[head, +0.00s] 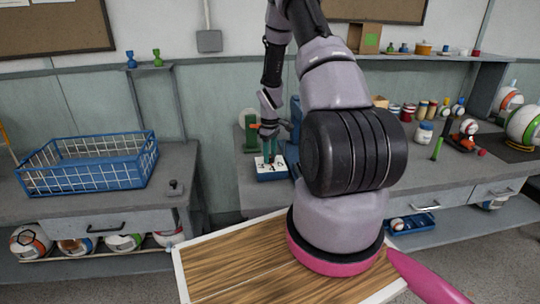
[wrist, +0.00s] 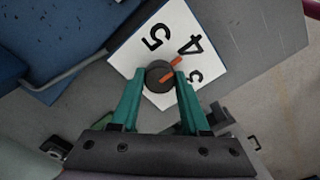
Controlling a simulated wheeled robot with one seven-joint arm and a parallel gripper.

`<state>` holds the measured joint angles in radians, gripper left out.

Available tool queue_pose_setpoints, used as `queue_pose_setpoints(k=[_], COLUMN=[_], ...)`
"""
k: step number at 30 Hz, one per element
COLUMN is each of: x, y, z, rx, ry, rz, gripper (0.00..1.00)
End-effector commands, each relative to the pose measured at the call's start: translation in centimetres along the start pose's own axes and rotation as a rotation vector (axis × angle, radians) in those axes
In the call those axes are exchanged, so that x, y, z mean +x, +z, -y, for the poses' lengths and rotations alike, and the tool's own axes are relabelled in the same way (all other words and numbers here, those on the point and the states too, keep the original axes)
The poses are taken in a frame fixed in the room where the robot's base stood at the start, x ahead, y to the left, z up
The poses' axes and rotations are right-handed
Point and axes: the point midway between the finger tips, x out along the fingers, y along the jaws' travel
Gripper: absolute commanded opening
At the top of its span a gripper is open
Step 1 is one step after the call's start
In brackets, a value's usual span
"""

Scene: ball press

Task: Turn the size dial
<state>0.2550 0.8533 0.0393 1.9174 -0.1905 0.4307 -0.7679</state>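The size dial (wrist: 159,79) is a round dark knob with an orange pointer, on a white plate (wrist: 150,28) printed with the numbers 5, 4 and 3. In the wrist view the pointer aims up and right, between the 4 and the 3. My gripper (wrist: 160,74) has green fingers, one on each side of the knob. They sit very close to it; whether both touch it is unclear. In the head view my gripper (head: 269,150) reaches down over the white plate (head: 271,174) on the blue machine base, and the knob is not clear there.
A blue wire basket (head: 85,172) stands on the left bench. The right bench holds jars, a green marker (head: 437,148) and several balls. A blue tray (head: 412,223) sits on the lower shelf. A wooden-topped surface (head: 240,262) lies in front.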

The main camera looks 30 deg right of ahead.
Motion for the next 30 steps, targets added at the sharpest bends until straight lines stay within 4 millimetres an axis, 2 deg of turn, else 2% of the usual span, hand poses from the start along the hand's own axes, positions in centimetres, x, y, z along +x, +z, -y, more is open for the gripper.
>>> queue_pose_setpoints(k=[8,14,30], x=[-0.03,-0.04,-0.05], y=[0.00,-0.04,-0.04], z=[-0.01,0.04,0.05], rx=[0.015,0.088,0.555], ry=[0.000,0.000,0.001], rz=[0.000,0.000,0.000], gripper=[0.00,0.00,0.00])
